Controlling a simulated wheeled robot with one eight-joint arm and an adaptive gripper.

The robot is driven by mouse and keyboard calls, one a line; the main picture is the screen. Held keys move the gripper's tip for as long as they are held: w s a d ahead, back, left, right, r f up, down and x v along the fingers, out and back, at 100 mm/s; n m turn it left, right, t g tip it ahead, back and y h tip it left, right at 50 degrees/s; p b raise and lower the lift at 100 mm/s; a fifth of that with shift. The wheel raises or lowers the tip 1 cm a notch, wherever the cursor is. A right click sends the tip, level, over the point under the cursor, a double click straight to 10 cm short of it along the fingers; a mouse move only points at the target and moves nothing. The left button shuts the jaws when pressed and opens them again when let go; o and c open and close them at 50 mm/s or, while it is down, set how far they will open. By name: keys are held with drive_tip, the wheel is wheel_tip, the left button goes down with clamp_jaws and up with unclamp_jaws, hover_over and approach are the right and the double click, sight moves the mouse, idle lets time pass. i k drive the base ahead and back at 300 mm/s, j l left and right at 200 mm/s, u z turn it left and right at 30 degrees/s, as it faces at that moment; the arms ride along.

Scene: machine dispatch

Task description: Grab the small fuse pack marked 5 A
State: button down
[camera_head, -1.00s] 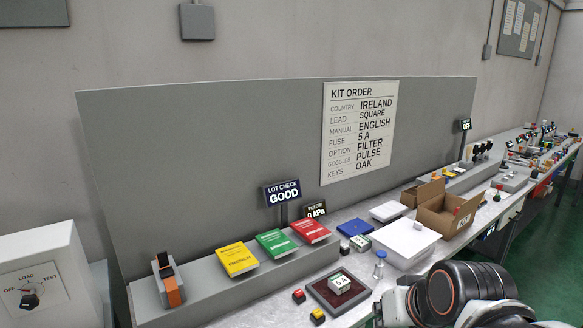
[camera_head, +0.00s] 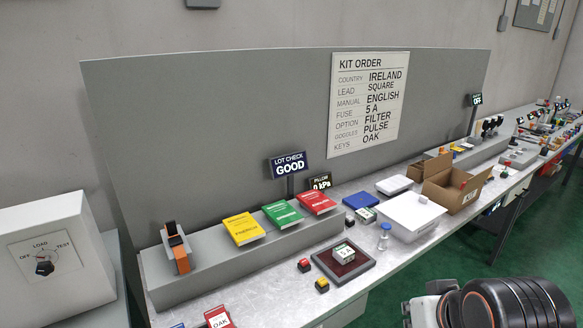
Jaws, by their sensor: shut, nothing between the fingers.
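A small white and green pack (camera_head: 344,253) sits on a dark red, grey-rimmed pad (camera_head: 323,259) on the bench. Its print is too small to read for certain. A similar white and green pack (camera_head: 363,214) lies farther back, beside a blue box. At the bottom edge a red and white pack (camera_head: 219,318) is partly cut off, its label unclear. The kit order sign (camera_head: 367,103) reads FUSE 5 A. My arm shows at the lower right, off the bench's front edge; my gripper is not in view.
Red and yellow buttons (camera_head: 304,265) stand left of the pad. A clear bottle with a blue cap (camera_head: 384,237), a white box (camera_head: 409,217) and an open carton (camera_head: 457,187) stand to its right. Yellow, green and red booklets (camera_head: 282,214) lie on the grey ledge behind.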

sight(344, 253)
drive_tip(key=k+l+u, duration=0.1)
drive_tip(key=l+u, duration=0.25)
drive_tip(key=k+l+u, duration=0.15)
drive_tip(key=u, duration=0.2)
drive_tip(key=k+l+u, duration=0.15)
drive_tip(key=l+u, duration=0.25)
drive_tip(key=j, duration=0.1)
